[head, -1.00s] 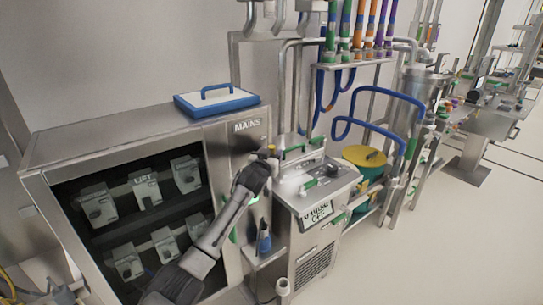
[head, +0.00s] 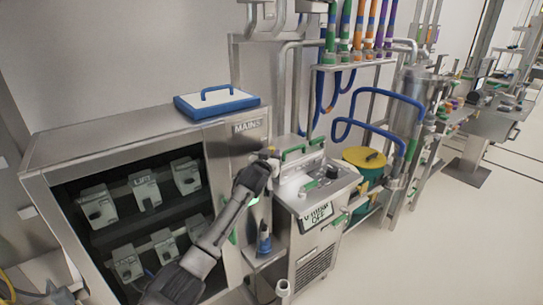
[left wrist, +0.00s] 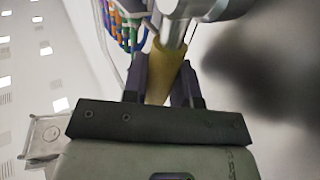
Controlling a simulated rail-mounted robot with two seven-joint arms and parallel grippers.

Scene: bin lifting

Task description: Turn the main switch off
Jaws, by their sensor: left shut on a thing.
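The main switch is on the right part of the steel cabinet front, under the MAINS label (head: 248,125). My left gripper (head: 268,158) is in front of it in the head view and hides most of it. In the left wrist view, a yellow handle (left wrist: 160,75) with a metal rod beyond it stands between the two dark fingers of the left gripper (left wrist: 162,85). The gripper is shut on this handle. The exact angle of the switch cannot be told. My right gripper is in neither view.
A blue-rimmed case (head: 216,103) lies on the cabinet top (head: 110,133). The open cabinet bay holds several grey boxes. A steel unit with an OFF sign (head: 317,216) stands close to the right of the gripper. The floor (head: 450,240) farther right is clear.

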